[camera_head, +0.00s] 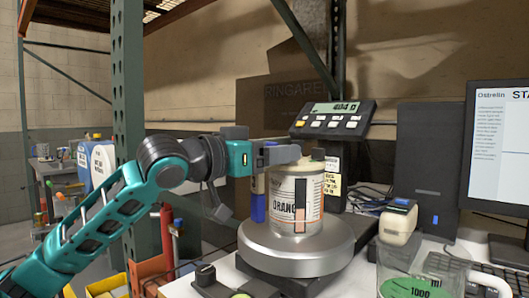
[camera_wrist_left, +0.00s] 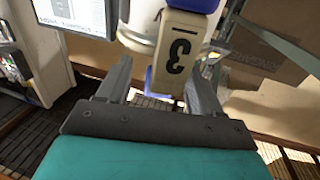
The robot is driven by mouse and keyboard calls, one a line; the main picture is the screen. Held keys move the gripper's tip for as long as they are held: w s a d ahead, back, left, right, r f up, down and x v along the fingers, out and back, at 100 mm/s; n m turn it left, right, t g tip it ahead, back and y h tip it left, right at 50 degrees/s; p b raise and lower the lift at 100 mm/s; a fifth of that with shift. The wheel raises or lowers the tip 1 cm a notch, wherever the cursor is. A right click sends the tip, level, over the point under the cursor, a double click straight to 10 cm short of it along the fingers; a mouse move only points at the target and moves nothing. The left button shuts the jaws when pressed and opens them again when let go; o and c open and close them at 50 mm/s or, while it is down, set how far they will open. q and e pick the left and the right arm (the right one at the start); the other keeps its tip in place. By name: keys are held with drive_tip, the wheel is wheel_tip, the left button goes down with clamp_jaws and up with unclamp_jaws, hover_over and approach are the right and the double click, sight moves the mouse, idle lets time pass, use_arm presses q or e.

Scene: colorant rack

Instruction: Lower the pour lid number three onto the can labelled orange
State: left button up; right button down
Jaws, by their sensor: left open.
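The can labelled orange (camera_head: 283,188) stands upright on the round metal scale pan (camera_head: 297,262) in the head view. My left gripper (camera_head: 296,154) is level with the can's rim, its fingers across the top. In the left wrist view the cream pour lid part marked 3 (camera_wrist_left: 180,48) lies ahead of my open left gripper (camera_wrist_left: 158,88), near the right finger. White can-like surface shows behind it. The fingers hide much of the can's top in the head view, so I cannot tell how the lid sits. My right gripper is out of view.
The scale display (camera_head: 334,119) stands close behind the can. A clear cup with green contents (camera_head: 408,288) is at the front right, with a cream-and-black device (camera_head: 398,222) behind it. A monitor (camera_head: 499,150) is at the far right. A green rack post (camera_head: 128,100) stands behind my arm.

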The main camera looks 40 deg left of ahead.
use_arm(q)
drive_tip(key=shift+s+a+f+b, duration=0.2)
drive_tip(key=shift+s+b, duration=0.1)
drive_tip(key=shift+s, duration=0.1)
drive_tip(key=b+v, duration=0.5)
drive_tip(key=v, duration=0.7)
drive_tip(key=shift+r, duration=0.25)
